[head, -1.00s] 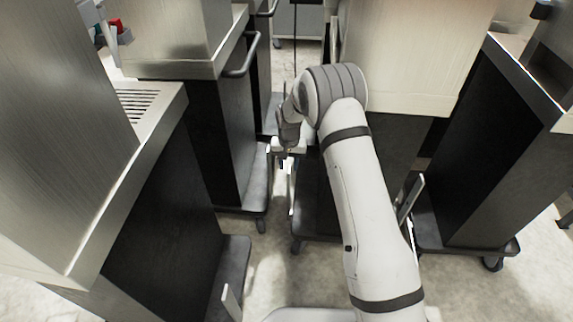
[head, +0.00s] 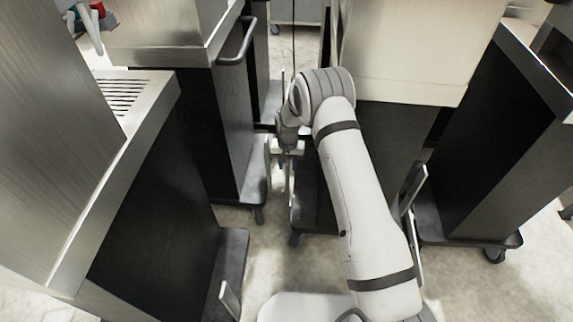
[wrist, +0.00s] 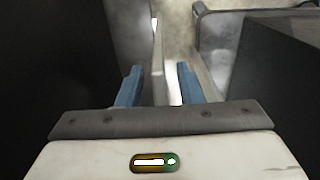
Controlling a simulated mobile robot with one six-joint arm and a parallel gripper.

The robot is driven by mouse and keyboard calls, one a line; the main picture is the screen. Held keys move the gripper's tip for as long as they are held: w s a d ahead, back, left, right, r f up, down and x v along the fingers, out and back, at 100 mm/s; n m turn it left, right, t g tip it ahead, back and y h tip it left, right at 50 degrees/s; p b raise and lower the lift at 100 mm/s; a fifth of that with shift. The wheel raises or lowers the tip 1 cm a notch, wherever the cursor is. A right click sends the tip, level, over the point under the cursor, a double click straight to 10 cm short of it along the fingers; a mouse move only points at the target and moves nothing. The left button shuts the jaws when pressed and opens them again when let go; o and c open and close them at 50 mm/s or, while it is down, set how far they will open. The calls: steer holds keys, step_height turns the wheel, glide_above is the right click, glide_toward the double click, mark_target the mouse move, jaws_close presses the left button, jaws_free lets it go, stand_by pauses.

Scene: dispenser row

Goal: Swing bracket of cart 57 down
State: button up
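My gripper (head: 287,158) is low in the narrow gap between the carts in the head view, partly hidden by my wrist. In the wrist view my gripper (wrist: 160,84) has its two blue fingers apart. A thin upright pale plate (wrist: 159,62), possibly the bracket, shows between the fingers; I cannot tell whether either touches it. In the head view a thin upright bracket (head: 292,182) stands at the left edge of the middle cart (head: 375,165), just below my gripper. No cart number is readable, so I cannot tell which is cart 57.
A cart with a dark side (head: 155,195) stands at left, another with a handle (head: 228,135) behind it, and one at right (head: 490,150). Other upright brackets show at front left (head: 228,300) and right of my arm (head: 412,190). Floor (head: 262,240) is clear between the carts.

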steer(key=shift+c, duration=0.4)
jaws_close()
steer(key=shift+s, duration=0.1)
